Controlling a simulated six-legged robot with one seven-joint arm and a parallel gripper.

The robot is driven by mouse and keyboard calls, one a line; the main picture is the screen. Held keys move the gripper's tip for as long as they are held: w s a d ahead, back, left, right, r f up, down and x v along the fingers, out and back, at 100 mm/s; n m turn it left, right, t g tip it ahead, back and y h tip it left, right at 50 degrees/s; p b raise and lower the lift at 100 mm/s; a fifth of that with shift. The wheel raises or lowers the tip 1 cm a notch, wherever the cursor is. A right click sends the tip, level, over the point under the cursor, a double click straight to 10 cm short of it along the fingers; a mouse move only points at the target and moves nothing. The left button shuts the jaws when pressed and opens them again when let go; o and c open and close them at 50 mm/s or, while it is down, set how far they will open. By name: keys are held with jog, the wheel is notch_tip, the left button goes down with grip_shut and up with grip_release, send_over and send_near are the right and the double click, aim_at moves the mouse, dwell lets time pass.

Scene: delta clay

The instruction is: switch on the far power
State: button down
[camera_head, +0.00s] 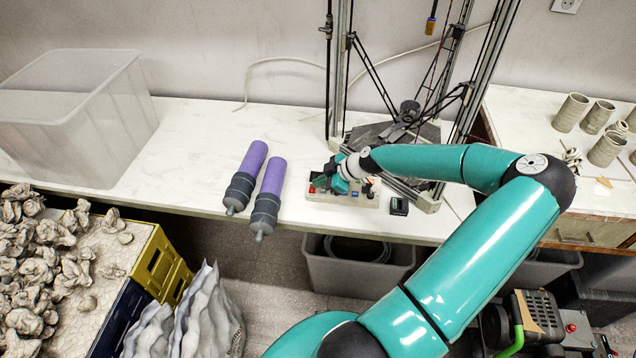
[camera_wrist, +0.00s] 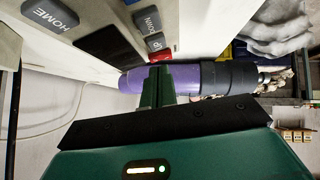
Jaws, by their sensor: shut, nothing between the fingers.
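A small control panel (camera_head: 343,197) lies on the white bench at the foot of the delta printer. My gripper (camera_head: 334,178) is over it, partly covering it. No power switch is clearly readable in either view.
Two purple-and-black cylinders (camera_head: 268,195) lie left of the panel. A clear bin (camera_head: 70,120) stands at the bench's left. The printer frame (camera_head: 338,70) rises behind my gripper. A small black box (camera_head: 399,206) sits right of the panel. The bench middle (camera_head: 195,130) is bare.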

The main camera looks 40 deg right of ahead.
jog(key=v, duration=1.3)
